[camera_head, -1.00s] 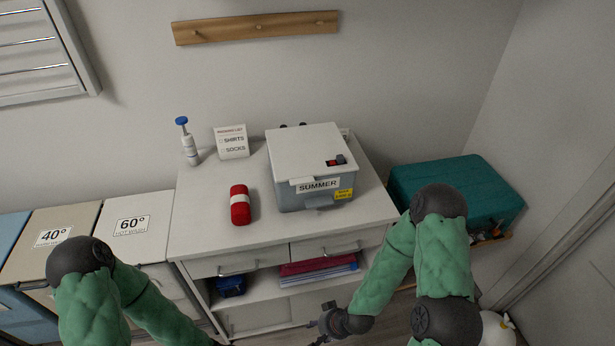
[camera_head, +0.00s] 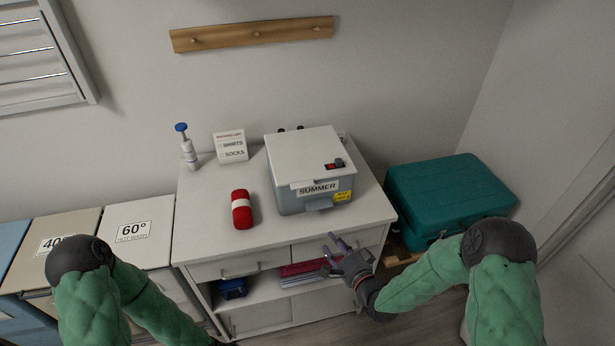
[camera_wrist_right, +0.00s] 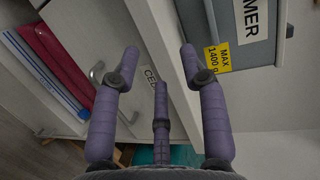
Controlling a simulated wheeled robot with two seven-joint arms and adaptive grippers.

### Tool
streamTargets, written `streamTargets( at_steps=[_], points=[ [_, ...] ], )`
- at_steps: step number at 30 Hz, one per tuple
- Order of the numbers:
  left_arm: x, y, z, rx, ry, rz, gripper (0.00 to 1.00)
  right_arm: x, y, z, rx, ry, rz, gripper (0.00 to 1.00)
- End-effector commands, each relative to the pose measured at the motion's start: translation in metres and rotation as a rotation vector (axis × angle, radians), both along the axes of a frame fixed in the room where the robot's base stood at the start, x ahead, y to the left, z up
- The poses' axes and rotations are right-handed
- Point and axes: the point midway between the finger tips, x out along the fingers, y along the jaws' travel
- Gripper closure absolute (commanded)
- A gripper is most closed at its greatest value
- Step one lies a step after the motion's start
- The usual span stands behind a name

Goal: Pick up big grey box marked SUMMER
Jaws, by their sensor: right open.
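The big grey box marked SUMMER (camera_head: 318,205) stands on top of the white cabinet (camera_head: 210,222), with a pale lid and a yellow label at its front right. Small dark and red things lie on its lid. My right gripper (camera_head: 333,245) is open and empty in front of the cabinet's drawers, below the box's front. In the right wrist view its spread purple fingers (camera_wrist_right: 160,75) point toward the cabinet edge, and part of the box (camera_wrist_right: 250,40) shows at the top right. My left gripper is not in view; only my left arm shows.
A red roll with a white band (camera_head: 241,208), a blue-capped bottle (camera_head: 187,148) and a list card (camera_head: 231,146) share the cabinet top. A teal case (camera_head: 450,195) stands to the right. Folded red and blue items (camera_head: 302,270) lie on the shelf below the drawers.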

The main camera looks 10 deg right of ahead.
Motion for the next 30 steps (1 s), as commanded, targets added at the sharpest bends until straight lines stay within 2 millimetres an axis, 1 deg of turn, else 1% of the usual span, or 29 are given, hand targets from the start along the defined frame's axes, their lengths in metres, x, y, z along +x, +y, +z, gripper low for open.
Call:
streamTargets(
  at_steps=[1, 3, 6, 8, 11, 19, 26, 30],
  points=[
    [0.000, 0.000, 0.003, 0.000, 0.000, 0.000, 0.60, 0.000, -0.004, 0.016, 0.039, -0.045, -0.011, 0.56],
    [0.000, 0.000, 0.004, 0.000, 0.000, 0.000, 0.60, 0.000, -0.006, 0.030, 0.091, -0.092, -0.016, 0.56],
    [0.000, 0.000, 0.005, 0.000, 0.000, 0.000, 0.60, -0.001, -0.007, 0.043, 0.140, -0.135, -0.017, 0.56],
    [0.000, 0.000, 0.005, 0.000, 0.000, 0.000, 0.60, 0.000, -0.007, 0.048, 0.155, -0.151, -0.015, 0.56],
    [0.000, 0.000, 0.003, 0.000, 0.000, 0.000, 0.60, 0.006, -0.005, 0.049, 0.166, -0.159, -0.013, 0.56],
    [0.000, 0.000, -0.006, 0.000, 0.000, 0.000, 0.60, 0.044, 0.004, 0.048, 0.165, -0.158, -0.013, 0.56],
    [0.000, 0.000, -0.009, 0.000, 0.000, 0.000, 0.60, 0.057, 0.008, 0.048, 0.165, -0.156, -0.014, 0.56],
    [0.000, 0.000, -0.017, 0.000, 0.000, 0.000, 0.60, 0.074, 0.016, 0.044, 0.165, -0.156, -0.012, 0.56]
  ],
)
